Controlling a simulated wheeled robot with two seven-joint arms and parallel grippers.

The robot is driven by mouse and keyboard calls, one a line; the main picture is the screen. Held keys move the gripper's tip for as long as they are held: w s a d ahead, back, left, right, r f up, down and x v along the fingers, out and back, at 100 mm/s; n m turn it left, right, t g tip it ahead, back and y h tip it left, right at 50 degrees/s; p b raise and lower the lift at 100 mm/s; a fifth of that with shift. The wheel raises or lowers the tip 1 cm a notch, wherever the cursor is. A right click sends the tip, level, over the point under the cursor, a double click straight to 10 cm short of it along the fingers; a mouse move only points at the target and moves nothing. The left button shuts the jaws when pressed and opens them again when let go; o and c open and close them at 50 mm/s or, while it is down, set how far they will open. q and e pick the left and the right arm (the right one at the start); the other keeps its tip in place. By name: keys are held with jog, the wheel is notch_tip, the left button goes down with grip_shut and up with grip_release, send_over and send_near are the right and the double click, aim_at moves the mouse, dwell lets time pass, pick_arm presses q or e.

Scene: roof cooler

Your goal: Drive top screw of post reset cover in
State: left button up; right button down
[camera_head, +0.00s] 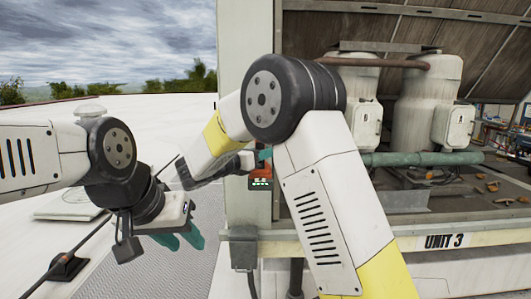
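The unit's pale corner post (236,110) stands left of the open bay. A small dark and orange box with a green-lit display (261,183) sits at the post, partly behind my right arm. I cannot make out the post reset cover or its top screw. My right arm bends down to the left, and its dark wrist points back toward the post. A bit of teal at my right gripper (262,156) shows beside the box; the rest is hidden. My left gripper (182,240) hangs above the grey walkway, its teal fingers apart and nothing seen between them.
The open bay labelled UNIT 3 (444,241) holds white tanks (427,100), a green pipe (420,158) and scattered leaves. A grey box (243,248) hangs below its edge. A cable or rod (85,240) crosses the white roof at left.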

jog(key=shift+w+r, duration=0.2)
jog(key=shift+w, duration=0.85)
dwell(1.5)
jog(key=shift+w+a+f, duration=0.1)
jog(key=shift+w, duration=0.1)
dwell(1.1)
jog(key=shift+s, duration=3.5)
